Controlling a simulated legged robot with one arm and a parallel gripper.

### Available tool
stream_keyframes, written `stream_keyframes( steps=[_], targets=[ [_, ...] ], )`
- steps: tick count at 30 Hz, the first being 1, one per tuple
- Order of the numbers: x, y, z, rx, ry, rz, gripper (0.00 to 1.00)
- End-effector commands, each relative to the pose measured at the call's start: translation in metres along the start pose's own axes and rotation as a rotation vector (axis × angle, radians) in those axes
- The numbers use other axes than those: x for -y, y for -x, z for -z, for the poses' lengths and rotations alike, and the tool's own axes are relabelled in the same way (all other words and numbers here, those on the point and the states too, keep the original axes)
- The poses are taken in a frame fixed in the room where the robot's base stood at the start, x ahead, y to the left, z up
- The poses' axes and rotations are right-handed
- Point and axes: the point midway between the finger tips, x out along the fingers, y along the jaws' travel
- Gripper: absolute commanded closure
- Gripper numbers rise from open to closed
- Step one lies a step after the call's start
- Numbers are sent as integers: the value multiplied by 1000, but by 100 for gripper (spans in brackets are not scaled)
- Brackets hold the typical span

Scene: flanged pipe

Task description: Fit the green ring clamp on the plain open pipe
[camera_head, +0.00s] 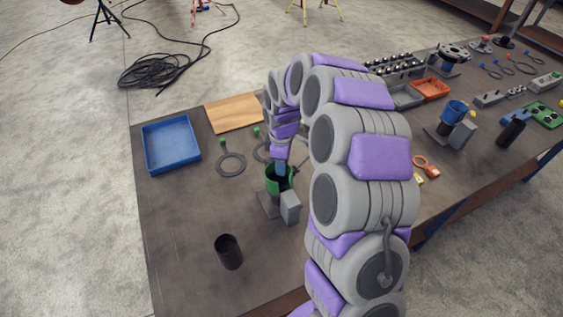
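The green ring clamp (271,185) is a green band on a small stand left of the middle of the table, with a grey block at its side. My gripper (281,170) is right at the clamp's upper rim, pointing down. The fingers are small and partly hidden, so I cannot tell whether they grip it. The plain open pipe (229,252) is a short black tube standing upright near the table's front left, apart from the clamp. Nothing is around it.
A blue tray (171,144) and a wooden board (234,113) lie at the back left. Flat rings with green tabs (231,163) lie behind the clamp. A blue clamp (455,111), an orange tray (430,88) and small parts are at right. Table around the black pipe is clear.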

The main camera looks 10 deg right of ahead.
Motion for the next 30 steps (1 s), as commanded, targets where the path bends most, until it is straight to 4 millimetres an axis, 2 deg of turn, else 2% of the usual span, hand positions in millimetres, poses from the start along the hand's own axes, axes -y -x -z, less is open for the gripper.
stream_keyframes(
  steps=[3, 10, 14, 20, 30],
  targets=[
    [0, 0, 0, 0, 0, 0, 58],
    [0, 0, 0, 0, 0, 1, 58],
    [-1, 9, 1, -1, 0, -2, 58],
    [0, 45, 1, 0, 1, -1, 58],
    [-1, 122, 1, -1, 0, -1, 58]
  ],
)
